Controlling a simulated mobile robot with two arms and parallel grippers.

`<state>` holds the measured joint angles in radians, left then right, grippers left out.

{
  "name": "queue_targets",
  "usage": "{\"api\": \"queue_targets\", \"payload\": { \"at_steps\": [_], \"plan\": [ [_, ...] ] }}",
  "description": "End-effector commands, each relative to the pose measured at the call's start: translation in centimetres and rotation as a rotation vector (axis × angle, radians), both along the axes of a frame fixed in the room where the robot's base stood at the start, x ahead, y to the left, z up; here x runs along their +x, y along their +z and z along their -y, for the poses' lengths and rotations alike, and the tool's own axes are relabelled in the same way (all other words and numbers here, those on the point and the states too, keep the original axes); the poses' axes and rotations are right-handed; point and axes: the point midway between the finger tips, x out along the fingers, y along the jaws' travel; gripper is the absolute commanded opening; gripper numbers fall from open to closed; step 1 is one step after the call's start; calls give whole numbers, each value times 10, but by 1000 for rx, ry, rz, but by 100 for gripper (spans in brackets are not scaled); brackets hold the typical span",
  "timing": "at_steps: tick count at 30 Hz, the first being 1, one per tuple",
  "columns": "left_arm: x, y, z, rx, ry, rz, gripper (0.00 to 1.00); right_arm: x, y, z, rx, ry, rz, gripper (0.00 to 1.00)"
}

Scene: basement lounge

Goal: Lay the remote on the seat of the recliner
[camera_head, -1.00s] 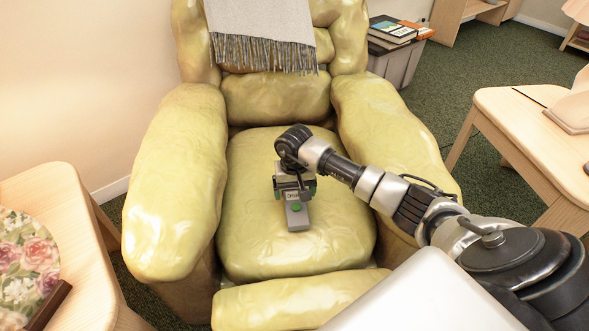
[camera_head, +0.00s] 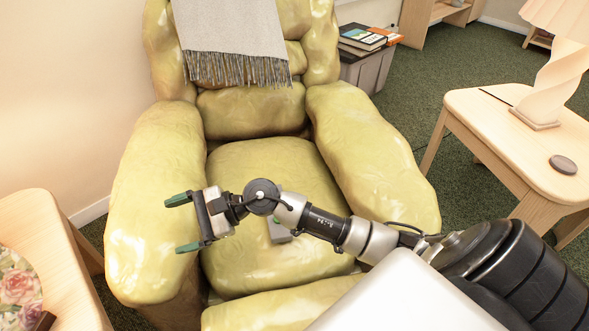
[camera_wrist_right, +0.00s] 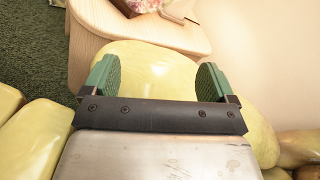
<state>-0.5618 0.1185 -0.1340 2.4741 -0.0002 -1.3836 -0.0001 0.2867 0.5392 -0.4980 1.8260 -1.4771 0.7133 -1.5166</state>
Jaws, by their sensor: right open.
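The remote (camera_head: 279,235) is a small grey block with a bit of green, lying on the yellow-green seat (camera_head: 318,180) of the recliner. My right forearm and wrist pass in front of it and hide part of it. My right gripper (camera_head: 180,224) is open and empty, to the left of the remote, pointing left by the recliner's left armrest (camera_head: 150,215). In the right wrist view its two green pads (camera_wrist_right: 155,78) stand wide apart with nothing between them. My left gripper is not in view.
A wooden table (camera_head: 35,215) with a floral plate (camera_head: 18,285) stands at the left. Another wooden table (camera_head: 480,110) at the right bears a lamp (camera_head: 560,65) and a dark disc (camera_head: 563,165). A grey fringed throw (camera_head: 230,40) hangs over the backrest. Books (camera_head: 362,37) lie on a bin behind.

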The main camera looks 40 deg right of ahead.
Motion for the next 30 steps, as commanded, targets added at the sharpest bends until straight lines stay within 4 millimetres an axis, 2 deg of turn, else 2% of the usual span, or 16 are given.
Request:
{"api": "queue_targets", "payload": {
  "at_steps": [1,3,5,7,8,11,14,15,16,18,20,21,24,27,30],
  "plan": [
    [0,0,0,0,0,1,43,-6,20,-6,237,-97,-123,87],
    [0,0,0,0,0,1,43,-7,44,1,568,-232,-321,87],
    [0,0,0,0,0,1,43,-8,56,17,851,-344,-505,87],
    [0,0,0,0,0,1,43,-10,57,42,1176,-470,-730,87],
    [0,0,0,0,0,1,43,-11,54,54,1315,-525,-829,87],
    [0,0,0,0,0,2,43,-27,26,92,1771,-711,-1156,87],
    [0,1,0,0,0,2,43,-59,-17,118,2212,-919,-1456,87],
    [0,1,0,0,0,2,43,-76,-34,124,2376,-1008,-1560,87],
    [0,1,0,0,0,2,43,-90,-47,126,-2454,1064,1604,87],
    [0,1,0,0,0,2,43,-124,-70,127,-2209,1009,1421,87],
    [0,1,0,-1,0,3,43,-150,-84,124,-2040,980,1288,87],
    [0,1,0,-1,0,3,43,-166,-91,122,-1949,964,1215,87],
    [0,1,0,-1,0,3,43,-193,-99,116,-1794,946,1087,87],
    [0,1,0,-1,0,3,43,-206,-102,113,-1729,939,1030,87],
    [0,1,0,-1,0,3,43,-208,-103,113,-1717,939,1019,87]
  ]
}}
